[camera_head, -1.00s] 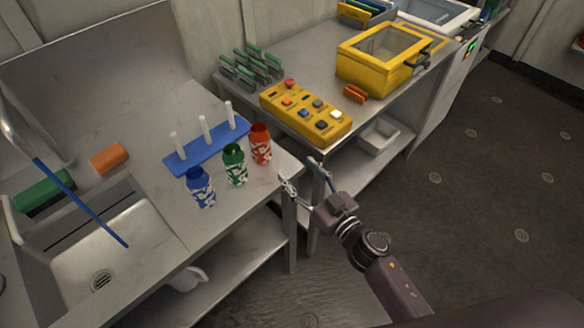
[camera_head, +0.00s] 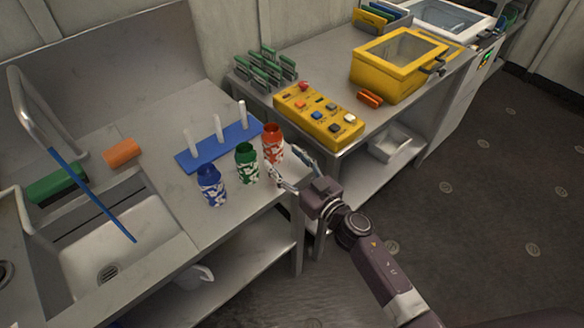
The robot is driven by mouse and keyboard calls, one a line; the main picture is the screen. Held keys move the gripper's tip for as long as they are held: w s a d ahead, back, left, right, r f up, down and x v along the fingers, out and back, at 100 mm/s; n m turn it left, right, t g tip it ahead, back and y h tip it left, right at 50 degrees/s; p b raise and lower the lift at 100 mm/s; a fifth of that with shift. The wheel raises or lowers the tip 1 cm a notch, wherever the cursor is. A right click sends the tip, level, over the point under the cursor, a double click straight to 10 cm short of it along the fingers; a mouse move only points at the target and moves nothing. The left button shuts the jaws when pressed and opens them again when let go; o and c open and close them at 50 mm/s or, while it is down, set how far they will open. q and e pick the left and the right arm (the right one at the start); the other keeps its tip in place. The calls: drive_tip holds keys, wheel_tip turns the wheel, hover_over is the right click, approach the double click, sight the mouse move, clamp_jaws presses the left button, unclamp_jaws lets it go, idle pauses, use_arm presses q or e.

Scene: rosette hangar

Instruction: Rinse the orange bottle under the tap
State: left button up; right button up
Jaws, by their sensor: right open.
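The orange bottle (camera_head: 272,143) stands upright on the steel counter, with a white pattern and an open dark mouth. It is the rightmost of three bottles, beside the green bottle (camera_head: 246,163) and the blue bottle (camera_head: 211,186). My right gripper (camera_head: 284,166) is open, with its fingertips close to the orange bottle's right side; I cannot tell whether they touch it. The tap (camera_head: 32,106) is a curved metal pipe at the far left, over the sink (camera_head: 130,262). My left gripper is not in view.
A blue rack with white pegs (camera_head: 218,147) lies behind the bottles. An orange block (camera_head: 121,152) and a green block (camera_head: 57,184) lie behind the sink. A blue stick (camera_head: 92,194) crosses the basin. A yellow button panel (camera_head: 318,114) and yellow box (camera_head: 398,65) occupy the right bench.

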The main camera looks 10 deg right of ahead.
sight(278, 141)
drive_tip(key=shift+x, duration=2.6)
drive_tip(key=shift+c, duration=0.7)
drive_tip(key=c, duration=1)
drive_tip(key=shift+r+p, duration=2.45)
drive_tip(key=shift+r, duration=0.1)
